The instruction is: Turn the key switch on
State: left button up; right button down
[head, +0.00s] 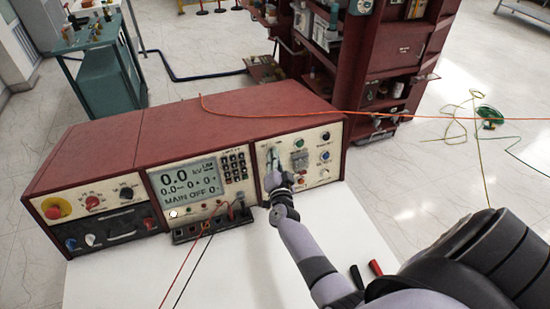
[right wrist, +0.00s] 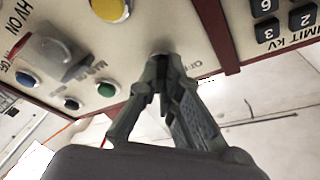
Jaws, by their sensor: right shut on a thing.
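The red console (head: 135,133) stands on a white table, its panels facing me. Its screen (head: 188,184) reads 0.0 kV and "MAIN OFF". In the right wrist view the panel is upside down, and the right gripper's fingertips (right wrist: 160,66) close on the key switch (right wrist: 161,50) beside a partly covered "OFF" label. The key is mostly hidden between the fingers, so its angle cannot be told. My left gripper is not in view.
Near the fingers are a yellow button (right wrist: 111,9), a green button (right wrist: 106,89) and a clear switch cover (right wrist: 65,58). Red and black leads run from the console's front across the table (head: 130,280). An orange cable (head: 400,116) passes behind, near a dark red shelf (head: 400,60).

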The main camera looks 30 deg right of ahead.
jog(key=shift+f, duration=0.1)
jog(key=c, duration=1.8)
grip_release()
jog(key=shift+s, duration=0.1)
jog(key=v, duration=1.2)
